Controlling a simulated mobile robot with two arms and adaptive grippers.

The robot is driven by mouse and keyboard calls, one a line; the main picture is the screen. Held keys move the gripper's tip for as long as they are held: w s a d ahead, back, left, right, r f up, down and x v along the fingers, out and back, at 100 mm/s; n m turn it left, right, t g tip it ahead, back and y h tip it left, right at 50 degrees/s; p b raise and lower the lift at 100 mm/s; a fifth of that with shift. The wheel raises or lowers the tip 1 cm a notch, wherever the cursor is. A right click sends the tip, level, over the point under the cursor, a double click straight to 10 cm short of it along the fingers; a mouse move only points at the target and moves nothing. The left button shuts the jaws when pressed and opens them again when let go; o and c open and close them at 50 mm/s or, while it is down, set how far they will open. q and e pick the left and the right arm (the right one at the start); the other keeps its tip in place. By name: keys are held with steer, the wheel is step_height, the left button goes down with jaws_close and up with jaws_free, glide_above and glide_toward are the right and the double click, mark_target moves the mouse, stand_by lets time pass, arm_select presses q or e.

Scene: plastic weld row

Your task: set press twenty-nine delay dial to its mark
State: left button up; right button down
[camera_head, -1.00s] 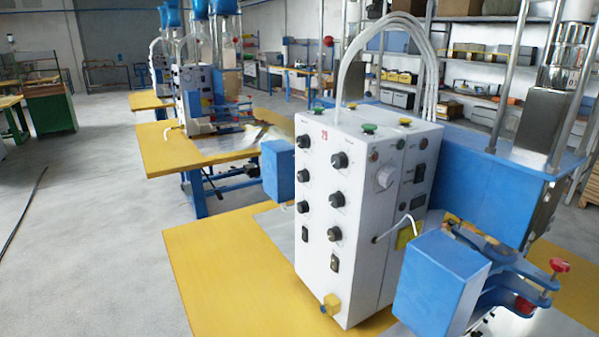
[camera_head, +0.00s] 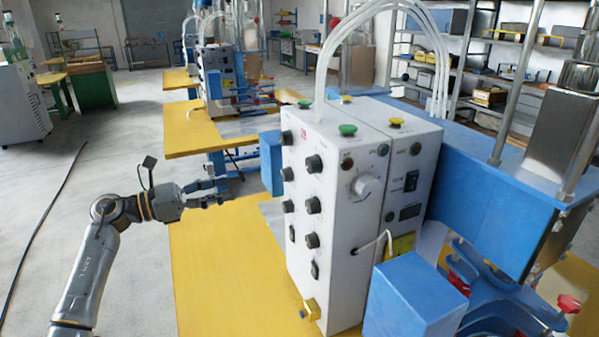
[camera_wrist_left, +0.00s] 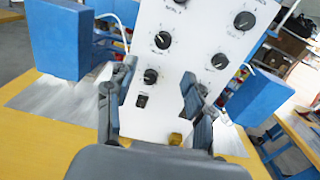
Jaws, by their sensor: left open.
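The white control box (camera_head: 335,225) marked with a red number, which read 29 a second ago, stands on the yellow table. Its front face carries two columns of black dials, including an upper-left one (camera_head: 287,137) and an upper-right one (camera_head: 314,164). The dial labels are too small to read surely, so I cannot tell which is the delay dial. My left gripper (camera_head: 222,191) is open and empty, left of the box and apart from it. In the left wrist view its two fingers (camera_wrist_left: 152,105) frame the panel's lower dials (camera_wrist_left: 150,76). My right gripper is out of view.
A blue block (camera_head: 271,163) sits at the box's left side, close to my left gripper. Another blue block (camera_head: 415,300) stands at the right front. The yellow tabletop (camera_head: 215,270) left of the box is clear. More press tables stand behind.

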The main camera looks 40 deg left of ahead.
arm_select(q)
steer(key=m+p, duration=0.1)
steer(key=p, duration=0.4)
glide_toward(283, 175)
steer(key=x, duration=0.7)
steer(key=shift+w+r, duration=0.15)
steer(key=shift+w+d, duration=0.2)
steer(key=shift+w, duration=0.2)
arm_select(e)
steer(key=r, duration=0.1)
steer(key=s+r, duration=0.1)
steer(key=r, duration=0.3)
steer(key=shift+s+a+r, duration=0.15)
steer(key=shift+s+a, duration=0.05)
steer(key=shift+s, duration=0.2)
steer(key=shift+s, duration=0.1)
arm_select(q)
jaws_close()
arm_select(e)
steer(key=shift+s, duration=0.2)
